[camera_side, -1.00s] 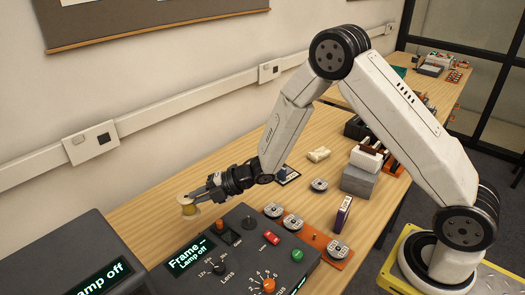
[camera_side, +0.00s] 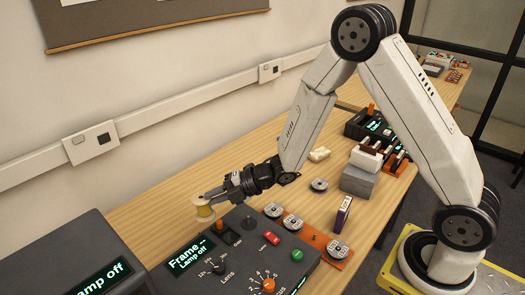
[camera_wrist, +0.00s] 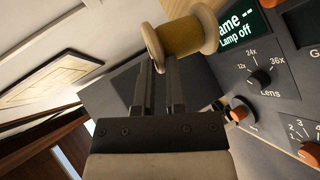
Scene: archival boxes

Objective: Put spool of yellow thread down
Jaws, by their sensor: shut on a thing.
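The spool of yellow thread (camera_side: 204,209) has pale wooden ends and a yellow winding. My gripper (camera_side: 213,197) is shut on it and holds it at the left, beside the dark control panel (camera_side: 232,270). In the wrist view the spool (camera_wrist: 183,38) sits at the ends of the two dark fingers of my gripper (camera_wrist: 160,68). The side view does not clearly show whether the spool touches the table (camera_side: 140,220) or hangs just above it.
The panel carries a lit display, knobs and buttons. Grey reels (camera_side: 292,222) sit on an orange strip to its right. A labelled dark box (camera_side: 342,213) stands upright and a grey block (camera_side: 361,182) lies behind it. Bare table lies left of the spool.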

